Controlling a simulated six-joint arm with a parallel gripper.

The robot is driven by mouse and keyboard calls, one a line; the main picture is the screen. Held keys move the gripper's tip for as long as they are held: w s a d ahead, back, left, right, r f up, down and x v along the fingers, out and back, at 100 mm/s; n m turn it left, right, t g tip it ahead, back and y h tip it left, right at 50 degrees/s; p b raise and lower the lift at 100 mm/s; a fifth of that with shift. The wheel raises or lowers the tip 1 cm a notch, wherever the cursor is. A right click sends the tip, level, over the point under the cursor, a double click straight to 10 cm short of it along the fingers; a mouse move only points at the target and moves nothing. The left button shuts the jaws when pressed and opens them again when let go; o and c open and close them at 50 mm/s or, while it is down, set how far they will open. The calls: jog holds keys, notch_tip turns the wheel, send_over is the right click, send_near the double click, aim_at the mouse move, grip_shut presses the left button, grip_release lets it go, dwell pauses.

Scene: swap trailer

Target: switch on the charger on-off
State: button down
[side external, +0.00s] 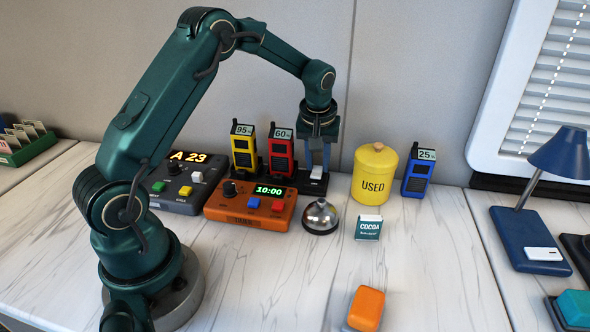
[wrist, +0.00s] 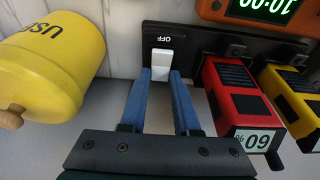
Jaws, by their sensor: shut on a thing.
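The black charger (wrist: 210,42) stands against the wall side of the table, with a white on-off switch (wrist: 161,62) at one end. The label OFF shows beside the switch, upside down in the wrist view. My gripper (wrist: 161,76) points down at the charger, its two blue fingers on either side of the white switch and shut on it. In the side view my gripper (side external: 317,168) is at the charger's right end, where the white switch (side external: 317,174) shows in part between and below the fingers. The fingertips hide some of the switch's sides.
A yellow radio (side external: 244,150) and a red radio (side external: 281,152) stand in the charger, left of my gripper. A yellow USED canister (side external: 374,175) is close on the right, with a blue radio (side external: 418,173) beyond. An orange timer (side external: 250,207) and a bell (side external: 320,216) stand in front.

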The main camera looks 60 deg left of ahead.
aim_at(317, 170)
jog(key=shift+w+a+f+g+h, duration=0.1)
jog(key=shift+w+a+g+h, duration=0.1)
jog(key=shift+g+h, duration=0.5)
jog(key=c, duration=0.6)
grip_release()
jog(key=shift+c, duration=0.2)
jog(key=shift+s+d+r, duration=0.1)
jog(key=shift+r, duration=1.2)
jog(key=shift+s+d+r, duration=0.1)
jog(key=shift+r, duration=1.2)
